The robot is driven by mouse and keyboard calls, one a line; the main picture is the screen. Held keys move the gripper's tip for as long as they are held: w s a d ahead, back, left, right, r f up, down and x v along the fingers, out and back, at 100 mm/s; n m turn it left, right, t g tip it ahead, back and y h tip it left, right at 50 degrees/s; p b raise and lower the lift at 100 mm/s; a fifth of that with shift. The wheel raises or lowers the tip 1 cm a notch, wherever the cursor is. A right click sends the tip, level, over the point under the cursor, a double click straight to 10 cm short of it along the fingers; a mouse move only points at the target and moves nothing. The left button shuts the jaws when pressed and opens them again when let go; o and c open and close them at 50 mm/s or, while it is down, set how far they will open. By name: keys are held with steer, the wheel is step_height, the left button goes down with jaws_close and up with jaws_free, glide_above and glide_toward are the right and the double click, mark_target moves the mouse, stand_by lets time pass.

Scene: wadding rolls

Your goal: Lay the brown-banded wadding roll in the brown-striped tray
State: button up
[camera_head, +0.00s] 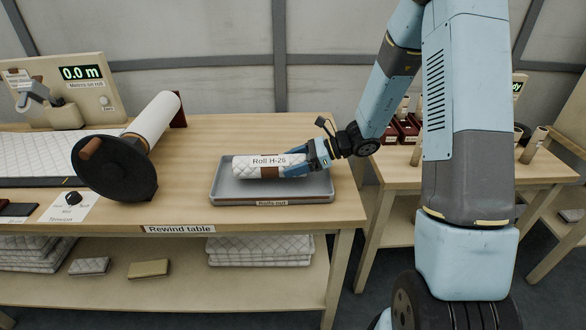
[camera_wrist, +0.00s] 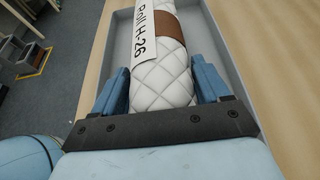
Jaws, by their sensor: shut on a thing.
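The brown-banded wadding roll (camera_head: 262,164) is white and quilted, with a label reading "Roll H-26". It lies lengthwise over the grey tray (camera_head: 225,196), which has a brown strip and a label on its front edge. I cannot tell whether the roll touches the tray floor. My gripper (camera_head: 310,158) is shut on the roll at its right end. In the wrist view the roll (camera_wrist: 165,72) is between the two blue fingers (camera_wrist: 163,88), with its brown band ahead of them. The tray's wall (camera_wrist: 117,58) runs beside it.
The tray stands at the right of the rewind table (camera_head: 340,200). A black disc with a white roll (camera_head: 115,168) stands to its left. A second table (camera_head: 440,172) with reddish boxes and upright tubes is at the right, partly hidden by my arm. Folded quilted pads (camera_head: 260,251) lie on the lower shelf.

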step_height(320, 180, down, 2)
steer(key=shift+f, duration=0.1)
steer(key=o, duration=1)
steer(key=shift+o, duration=0.2)
steer(key=shift+d, duration=0.1)
